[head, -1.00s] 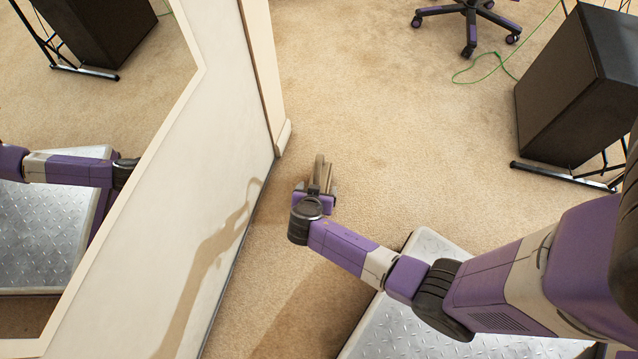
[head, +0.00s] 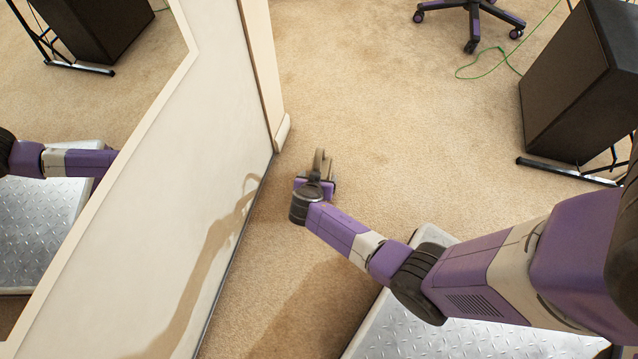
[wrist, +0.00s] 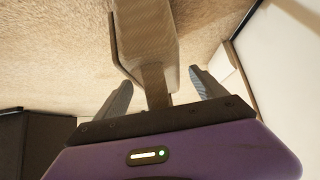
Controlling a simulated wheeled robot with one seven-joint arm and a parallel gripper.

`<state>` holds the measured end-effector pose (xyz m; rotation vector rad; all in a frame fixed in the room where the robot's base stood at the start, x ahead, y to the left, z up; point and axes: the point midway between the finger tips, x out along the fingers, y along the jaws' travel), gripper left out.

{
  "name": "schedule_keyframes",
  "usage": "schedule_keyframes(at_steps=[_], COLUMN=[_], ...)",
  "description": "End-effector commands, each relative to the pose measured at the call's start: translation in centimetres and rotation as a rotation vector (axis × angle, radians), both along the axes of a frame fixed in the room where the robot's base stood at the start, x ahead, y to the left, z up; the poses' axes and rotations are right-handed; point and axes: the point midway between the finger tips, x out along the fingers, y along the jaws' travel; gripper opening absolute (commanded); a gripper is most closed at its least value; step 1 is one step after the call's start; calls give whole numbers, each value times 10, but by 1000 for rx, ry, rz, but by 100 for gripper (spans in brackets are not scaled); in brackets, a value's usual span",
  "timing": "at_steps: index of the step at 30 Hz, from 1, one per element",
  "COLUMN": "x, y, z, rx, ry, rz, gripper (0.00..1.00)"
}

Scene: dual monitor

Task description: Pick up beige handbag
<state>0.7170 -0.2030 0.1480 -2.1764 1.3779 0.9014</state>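The beige handbag (wrist: 146,38) fills the top middle of the wrist view, with its strap (wrist: 155,86) running down between my two fingers. My gripper (wrist: 161,92) is open. One finger is on each side of the strap, with a visible gap on both sides. In the head view my gripper (head: 316,184) is low near the white wall. A small part of the handbag (head: 319,160) shows just beyond it, and my wrist hides the rest. I cannot tell whether the bag touches the carpet.
A white wall with a mirror (head: 85,60) stands close on the left of my gripper. A black speaker (head: 575,90) on a stand is at the right. A wheeled chair base (head: 472,15) and a green cable (head: 480,68) lie at the back. Carpet (head: 400,110) between them is clear.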

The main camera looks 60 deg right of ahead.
Motion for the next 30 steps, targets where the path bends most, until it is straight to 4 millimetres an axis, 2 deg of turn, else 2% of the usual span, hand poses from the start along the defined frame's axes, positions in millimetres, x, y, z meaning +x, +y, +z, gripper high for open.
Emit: schedule_keyframes(at_steps=[1, 9, 12, 23, 30], x=[0, 0, 0, 0, 1], y=[0, 0, 0, 0, 0], z=[0, 0, 0, 3, 26], rx=[0, 0, 0, -1, 0], ry=[0, 0, 0, -1, -2], rz=[0, 0, 0, 1, 0], gripper=[70, 17, 0, 0, 0])
